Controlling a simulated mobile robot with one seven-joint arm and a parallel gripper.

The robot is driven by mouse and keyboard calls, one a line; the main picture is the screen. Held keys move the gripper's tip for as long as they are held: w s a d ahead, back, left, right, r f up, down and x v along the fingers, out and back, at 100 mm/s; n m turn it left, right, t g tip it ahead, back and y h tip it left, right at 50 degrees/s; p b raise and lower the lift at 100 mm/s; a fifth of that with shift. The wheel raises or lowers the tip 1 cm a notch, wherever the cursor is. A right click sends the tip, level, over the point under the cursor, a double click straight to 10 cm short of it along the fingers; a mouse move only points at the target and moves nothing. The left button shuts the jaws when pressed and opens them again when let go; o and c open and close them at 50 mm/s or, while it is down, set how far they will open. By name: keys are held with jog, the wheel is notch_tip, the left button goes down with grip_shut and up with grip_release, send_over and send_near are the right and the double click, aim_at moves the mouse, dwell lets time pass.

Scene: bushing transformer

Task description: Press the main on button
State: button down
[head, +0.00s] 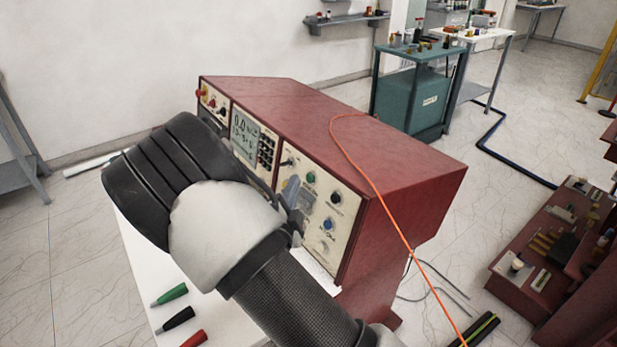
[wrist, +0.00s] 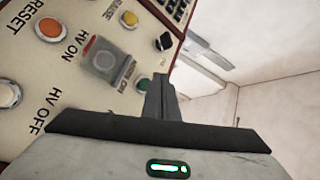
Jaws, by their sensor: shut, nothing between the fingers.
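The "MAIN ON" label shows in the wrist view beside a green button (wrist: 143,82) on the cream panel of the red console (head: 400,165). My gripper (wrist: 163,85) is shut and empty, its fingertips just right of that button; whether they touch it I cannot tell. In the head view my gripper (head: 297,200) is in front of the console's right-hand panel and hides part of it. A green button (head: 311,177) shows there, but I cannot tell if it is the same one.
In the wrist view a see-through cover (wrist: 108,60) stands out near "HV ON", left of the green button. A yellow button (wrist: 129,19) and a black knob (wrist: 163,42) are close. An orange cable (head: 375,185) hangs over the console. Coloured plugs (head: 176,318) lie on the white table.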

jog(key=s+a+p, duration=0.1)
jog(key=s+a+r, duration=0.1)
jog(key=a, duration=0.1)
jog(key=shift+s+a+p, duration=0.1)
jog(key=shift+a+p, duration=0.05)
jog(key=shift+p, duration=0.25)
dwell(0.6)
